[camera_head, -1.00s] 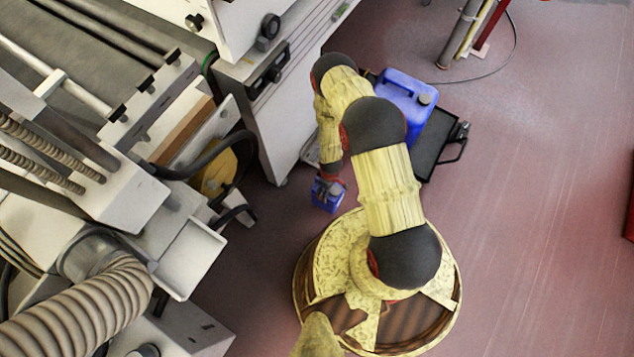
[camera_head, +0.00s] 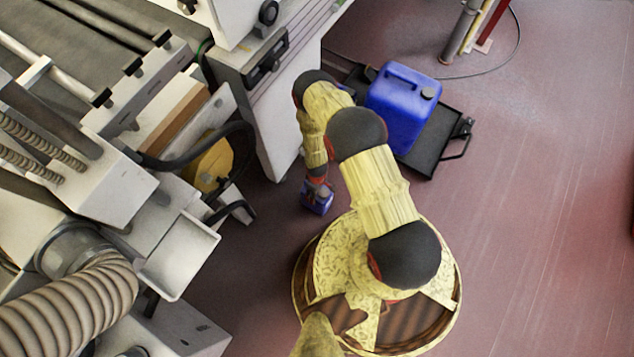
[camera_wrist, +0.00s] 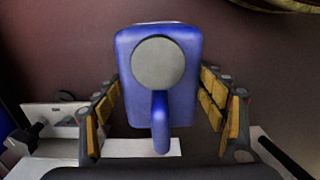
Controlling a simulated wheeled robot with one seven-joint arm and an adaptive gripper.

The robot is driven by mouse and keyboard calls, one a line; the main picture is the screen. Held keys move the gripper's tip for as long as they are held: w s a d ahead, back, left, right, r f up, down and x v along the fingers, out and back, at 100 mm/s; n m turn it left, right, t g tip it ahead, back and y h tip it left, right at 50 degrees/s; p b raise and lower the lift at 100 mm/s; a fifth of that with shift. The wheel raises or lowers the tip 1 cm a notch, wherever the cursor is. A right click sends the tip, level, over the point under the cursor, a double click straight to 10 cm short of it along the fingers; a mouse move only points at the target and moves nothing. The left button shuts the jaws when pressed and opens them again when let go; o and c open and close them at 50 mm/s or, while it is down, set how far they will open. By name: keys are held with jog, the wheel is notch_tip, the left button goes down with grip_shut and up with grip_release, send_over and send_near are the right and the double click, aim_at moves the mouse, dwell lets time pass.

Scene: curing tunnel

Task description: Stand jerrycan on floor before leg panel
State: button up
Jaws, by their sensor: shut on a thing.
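A small blue jerrycan (camera_head: 317,203) with a round grey cap hangs at the end of my arm, low beside the machine's white leg panel (camera_head: 284,132). In the wrist view the jerrycan (camera_wrist: 185,100) is seen from above, cap and handle toward me. My gripper (camera_wrist: 160,110) is shut on it, with a padded finger on each side. In the head view my gripper (camera_head: 317,184) is small and partly hides the can's top. Whether the can's bottom touches the floor cannot be told.
A larger blue jerrycan (camera_head: 392,108) stands on a black wheeled platform (camera_head: 433,151) behind my arm. A yellow part (camera_head: 210,165) and black hoses are under the machine at left. A cable (camera_head: 512,45) lies on the floor at the back. The red floor (camera_head: 540,200) at right is clear.

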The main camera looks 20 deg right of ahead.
jog(key=o, duration=2.1)
